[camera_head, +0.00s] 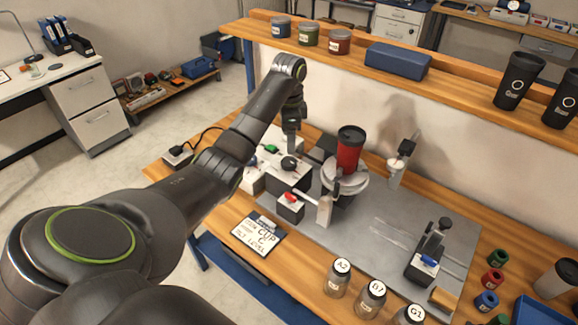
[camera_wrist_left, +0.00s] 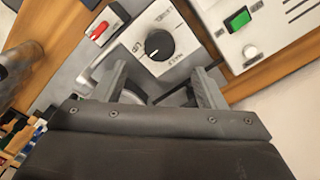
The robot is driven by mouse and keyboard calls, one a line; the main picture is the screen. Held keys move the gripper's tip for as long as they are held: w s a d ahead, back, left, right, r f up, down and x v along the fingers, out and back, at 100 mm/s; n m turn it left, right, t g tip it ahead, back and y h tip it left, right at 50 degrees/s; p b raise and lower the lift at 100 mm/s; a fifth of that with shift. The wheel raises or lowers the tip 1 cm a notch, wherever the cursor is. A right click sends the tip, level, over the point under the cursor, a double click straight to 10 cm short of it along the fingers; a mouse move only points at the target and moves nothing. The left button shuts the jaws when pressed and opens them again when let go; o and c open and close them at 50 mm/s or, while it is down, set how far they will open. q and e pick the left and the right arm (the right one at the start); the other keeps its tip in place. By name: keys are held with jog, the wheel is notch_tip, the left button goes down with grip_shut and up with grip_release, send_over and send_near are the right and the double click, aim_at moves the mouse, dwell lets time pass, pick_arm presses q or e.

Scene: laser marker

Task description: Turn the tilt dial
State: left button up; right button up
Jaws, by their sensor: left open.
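The tilt dial is a round black knob (camera_head: 288,162) on a light box at the back left of the work mat. In the left wrist view the dial (camera_wrist_left: 159,45) sits on a white face with printed marks, its white pointer line slanting. My left gripper (camera_head: 291,148) is above the dial and points down. In the left wrist view my left gripper (camera_wrist_left: 160,70) is open, its two fingers apart with nothing between them. The dial lies just beyond the fingertips; I cannot tell the exact gap. My right gripper is not in view.
A red switch (camera_head: 290,197) stands in front of the dial box, and a green switch (camera_wrist_left: 238,18) is on the neighbouring unit. A red cup (camera_head: 350,149) stands on a fixture to the right. Labelled jars (camera_head: 370,297) line the front edge. The mat's middle right is mostly clear.

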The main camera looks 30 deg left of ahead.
aim_at(289, 161)
pick_arm(q)
notch_tip(289, 161, down, 8)
jog(key=shift+f+p, duration=0.25)
jog(key=shift+p, duration=0.2)
jog(key=c, duration=1)
